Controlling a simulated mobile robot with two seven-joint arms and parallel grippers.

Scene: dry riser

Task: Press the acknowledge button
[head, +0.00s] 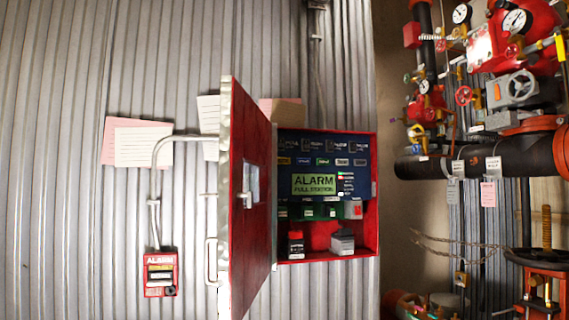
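A red alarm cabinet (369,228) is on the corrugated wall in the head view, its red door (248,225) swung open to the left. Inside is a dark blue control panel (290,188) with a lit green display (314,184) reading "ALARM PULL STATION". A row of small labelled buttons (322,161) runs above the display, and several small lights (340,174) sit to its right. The labels are too small to read, so I cannot tell which one is the acknowledge button. Neither of my grippers is in view.
A red alarm pull station (160,273) with a conduit is on the wall at left. Papers (143,146) hang behind the door. Two boxy items (342,243) sit in the cabinet's lower part. Red pipes, valves and gauges (516,22) fill the right side. The cabinet's front looks unobstructed.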

